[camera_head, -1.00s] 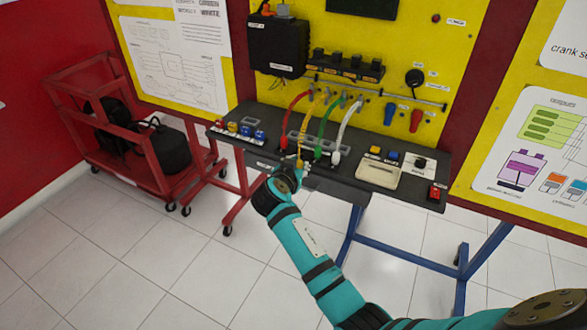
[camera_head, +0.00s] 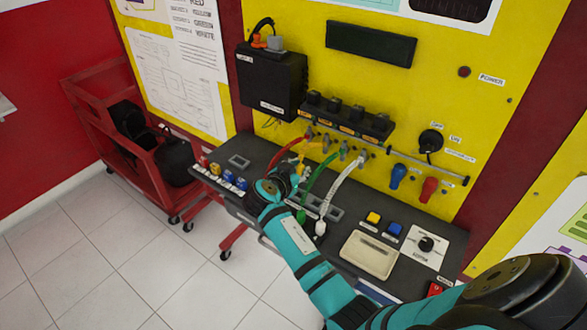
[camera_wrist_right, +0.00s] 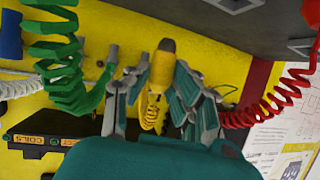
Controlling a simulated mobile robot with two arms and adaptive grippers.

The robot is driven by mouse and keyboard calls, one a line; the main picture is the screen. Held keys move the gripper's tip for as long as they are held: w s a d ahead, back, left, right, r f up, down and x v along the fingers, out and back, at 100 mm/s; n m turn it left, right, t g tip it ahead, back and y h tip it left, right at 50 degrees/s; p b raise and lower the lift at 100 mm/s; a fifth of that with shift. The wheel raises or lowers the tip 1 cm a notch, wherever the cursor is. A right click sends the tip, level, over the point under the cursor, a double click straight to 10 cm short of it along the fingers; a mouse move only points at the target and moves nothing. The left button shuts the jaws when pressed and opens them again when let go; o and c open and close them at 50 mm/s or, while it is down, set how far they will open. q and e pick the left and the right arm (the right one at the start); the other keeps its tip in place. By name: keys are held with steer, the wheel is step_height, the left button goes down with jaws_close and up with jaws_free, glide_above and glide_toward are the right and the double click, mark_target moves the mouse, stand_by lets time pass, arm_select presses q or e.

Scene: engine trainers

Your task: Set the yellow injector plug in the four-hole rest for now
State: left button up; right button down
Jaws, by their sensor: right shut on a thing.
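My right gripper (camera_head: 290,174) is shut on the yellow injector plug (camera_wrist_right: 163,62), whose body shows between the fingers in the right wrist view. The yellow coiled cable (camera_head: 325,162) runs from the plug to the wall panel. My right gripper is over the bench, beside the red cable. A long grey plate (camera_head: 335,212), likely the four-hole rest, lies on the black bench behind the green plug (camera_head: 301,215) and white plug (camera_head: 320,228). Its holes are too small to tell and my gripper and the cables hide part of it. My left gripper is out of view.
Red (camera_head: 288,152), green (camera_head: 322,178) and white (camera_head: 343,187) cables crowd the gripper. Coloured pieces (camera_head: 228,177) stand at the bench's left, near a small grey plate (camera_head: 239,161). A beige tray (camera_head: 369,255) and switches lie to the right.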

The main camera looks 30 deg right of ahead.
steer(key=shift+s+a+f+b, duration=0.15)
steer(key=shift+a+f+b, duration=0.25)
steer(key=shift+a+f, duration=0.1)
steer(key=shift+d+f, duration=0.1)
steer(key=shift+f, duration=0.3)
steer(key=shift+d+f+b, duration=0.2)
steer(key=shift+f+b, duration=0.55)
steer(key=shift+f, duration=0.55)
steer(key=shift+f+b, duration=0.45)
steer(key=shift+b, duration=0.35)
arm_select(q)
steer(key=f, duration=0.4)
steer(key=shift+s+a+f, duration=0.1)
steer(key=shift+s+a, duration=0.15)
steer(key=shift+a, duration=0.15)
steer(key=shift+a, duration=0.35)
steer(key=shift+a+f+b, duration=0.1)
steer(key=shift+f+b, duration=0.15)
steer(key=shift+b, duration=0.05)
arm_select(e)
steer(key=shift+a, duration=0.1)
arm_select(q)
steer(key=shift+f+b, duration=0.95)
arm_select(e)
steer(key=shift+f, duration=0.95)
